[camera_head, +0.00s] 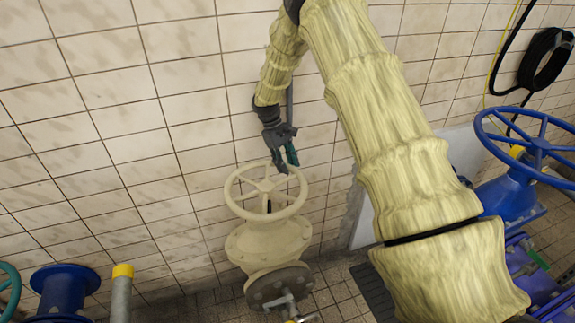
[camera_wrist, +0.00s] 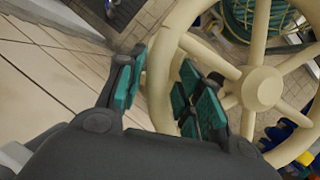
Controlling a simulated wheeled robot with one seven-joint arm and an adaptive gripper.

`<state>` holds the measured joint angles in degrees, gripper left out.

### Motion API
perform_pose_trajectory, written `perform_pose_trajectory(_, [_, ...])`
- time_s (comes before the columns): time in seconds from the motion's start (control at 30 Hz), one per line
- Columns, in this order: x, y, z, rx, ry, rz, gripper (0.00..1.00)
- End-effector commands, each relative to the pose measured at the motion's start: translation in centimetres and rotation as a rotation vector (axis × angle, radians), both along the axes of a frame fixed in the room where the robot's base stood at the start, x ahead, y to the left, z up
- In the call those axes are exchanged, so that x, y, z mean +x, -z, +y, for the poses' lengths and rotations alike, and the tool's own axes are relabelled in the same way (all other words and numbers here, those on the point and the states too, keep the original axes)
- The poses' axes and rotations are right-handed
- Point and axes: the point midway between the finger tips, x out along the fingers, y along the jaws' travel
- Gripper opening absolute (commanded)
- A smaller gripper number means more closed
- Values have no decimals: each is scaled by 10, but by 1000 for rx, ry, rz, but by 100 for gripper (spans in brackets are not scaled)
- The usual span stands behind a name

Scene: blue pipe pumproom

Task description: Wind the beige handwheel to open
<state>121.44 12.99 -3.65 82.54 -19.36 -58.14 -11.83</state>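The beige handwheel (camera_head: 266,192) tops a beige flanged valve body in the middle of the head view. Its spokes and hub (camera_wrist: 262,88) fill the right of the wrist view. My gripper (camera_head: 285,160) reaches down at the wheel's far right side. In the wrist view my gripper (camera_wrist: 160,78) has one teal-padded finger outside the rim and one inside, between spokes. The rim passes between the fingers, which stand apart. A narrow gap seems to show on the outer side; contact on the inner side cannot be told.
A blue handwheel (camera_head: 530,140) on a blue valve stands at right. A yellow-capped post (camera_head: 122,285) and blue flange (camera_head: 65,285) are at lower left. The tiled wall (camera_head: 110,130) is close behind the beige wheel. A black hose coil (camera_head: 546,58) hangs at upper right.

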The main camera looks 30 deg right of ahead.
Motion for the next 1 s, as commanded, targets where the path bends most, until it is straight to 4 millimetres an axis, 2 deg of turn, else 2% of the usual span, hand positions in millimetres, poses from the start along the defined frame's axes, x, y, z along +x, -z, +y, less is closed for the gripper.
perform_pose_trajectory(0.23, [-3,1,1,1,-1,7,36])
perform_pose_trajectory(0.37, [-2,-7,1,1,-1,6,36])
perform_pose_trajectory(0.8, [-1,-76,1,0,-2,4,36])
perform_pose_trajectory(1.0, [-1,-93,1,1,-1,4,36])
